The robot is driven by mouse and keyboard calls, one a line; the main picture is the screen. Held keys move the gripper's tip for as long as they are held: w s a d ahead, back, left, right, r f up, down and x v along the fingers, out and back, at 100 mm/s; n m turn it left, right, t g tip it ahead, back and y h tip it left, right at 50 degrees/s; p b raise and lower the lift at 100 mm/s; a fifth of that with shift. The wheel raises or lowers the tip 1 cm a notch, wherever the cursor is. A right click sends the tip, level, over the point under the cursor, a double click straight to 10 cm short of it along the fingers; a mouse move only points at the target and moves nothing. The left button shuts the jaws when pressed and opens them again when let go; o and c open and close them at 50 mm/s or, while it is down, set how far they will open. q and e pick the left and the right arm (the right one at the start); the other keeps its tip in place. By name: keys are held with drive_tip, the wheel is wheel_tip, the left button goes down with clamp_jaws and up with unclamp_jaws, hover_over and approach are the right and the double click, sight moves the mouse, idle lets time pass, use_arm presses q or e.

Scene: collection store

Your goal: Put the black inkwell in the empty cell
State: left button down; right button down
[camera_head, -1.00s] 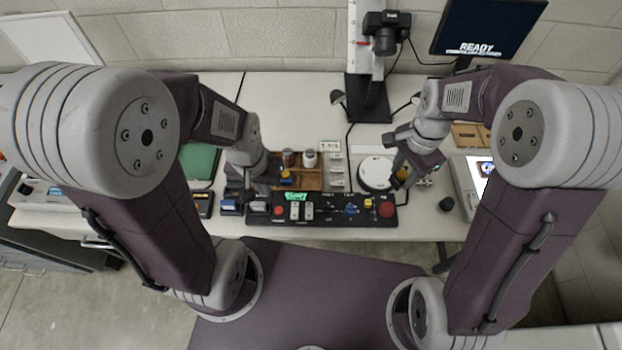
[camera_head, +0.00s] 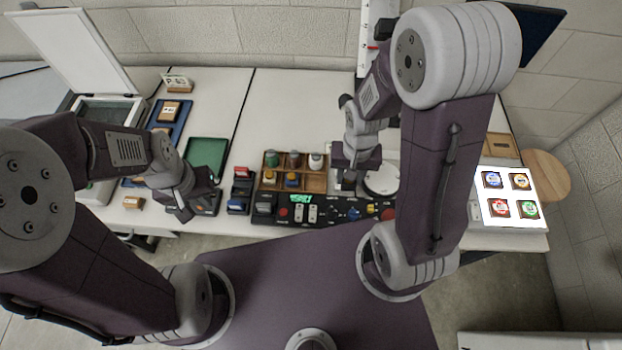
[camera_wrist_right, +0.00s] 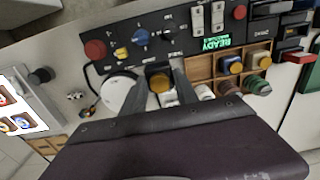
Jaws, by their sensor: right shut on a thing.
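My right gripper (camera_wrist_right: 160,88) is shut on the black inkwell (camera_wrist_right: 158,79), whose amber top shows between the fingers in the right wrist view. In the head view this gripper (camera_head: 345,184) is just right of the wooden rack (camera_head: 326,187); the inkwell is hard to make out there. The rack also shows in the right wrist view (camera_wrist_right: 215,79). Its back row holds green, brown and white-topped inkwells; its front row holds two yellow-topped ones. The empty cell (camera_head: 314,183) is at the front right. My left gripper (camera_head: 186,212) is left of the rack; its jaws are unclear.
A black control panel (camera_head: 330,210) runs along the front of the rack. A round white disc (camera_head: 382,180) lies to the right. A green tray (camera_head: 206,154) and stamp blocks (camera_head: 240,190) stand left of the rack. A lit panel with coloured tiles (camera_head: 508,196) is far right.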

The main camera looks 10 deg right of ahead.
drive_tip(key=w+a+f, duration=0.4)
drive_tip(key=w+a, duration=0.1)
drive_tip(key=w+a+f, duration=0.2)
drive_tip(key=shift+w+a+f, duration=0.15)
drive_tip(key=shift+a, duration=0.15)
wheel_tip(320, 180, down, 4)
drive_tip(key=shift+f, duration=0.1)
drive_tip(key=c, duration=0.9)
unclamp_jaws()
